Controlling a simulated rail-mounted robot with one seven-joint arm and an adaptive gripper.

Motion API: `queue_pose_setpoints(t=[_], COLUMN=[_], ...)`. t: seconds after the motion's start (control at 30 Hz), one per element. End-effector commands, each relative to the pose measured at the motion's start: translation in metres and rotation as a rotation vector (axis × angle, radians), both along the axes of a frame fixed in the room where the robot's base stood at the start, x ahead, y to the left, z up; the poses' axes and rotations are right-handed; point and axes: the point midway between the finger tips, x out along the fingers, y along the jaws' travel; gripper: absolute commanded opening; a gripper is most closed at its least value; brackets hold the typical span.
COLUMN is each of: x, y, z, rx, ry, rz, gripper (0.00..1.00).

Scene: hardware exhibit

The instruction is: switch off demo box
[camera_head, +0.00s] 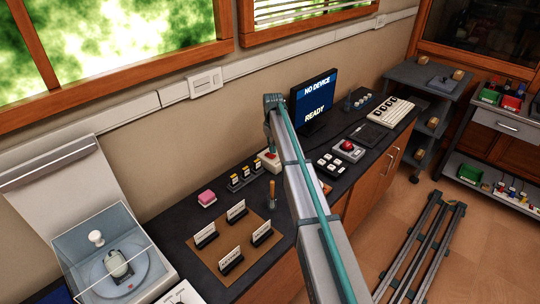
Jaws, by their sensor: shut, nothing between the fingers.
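A small white box with a red part on top (269,160) stands on the dark counter, just left of my arm. A grey box with a round red button (348,150) stands on the counter right of my arm. No readable label tells me which one is the demo box. My arm rises from the bottom right and bends at its top, close to the monitor and above the white box. My gripper and its fingers cannot be made out; the arm seems to hide them.
A monitor (313,100) reads "NO DEVICE" and "READY". A brown board with label cards (226,259), a pink block (207,198) and a clear case (113,262) are on the left.

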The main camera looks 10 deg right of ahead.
Motion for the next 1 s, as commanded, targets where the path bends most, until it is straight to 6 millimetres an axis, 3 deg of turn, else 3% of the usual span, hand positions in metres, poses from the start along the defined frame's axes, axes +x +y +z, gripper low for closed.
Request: queue_pose_setpoints(t=[1.0], x=[0.0], y=[0.0], z=[-0.0053], rx=[0.0], ry=[0.0], rz=[0.0], gripper=[0.0])
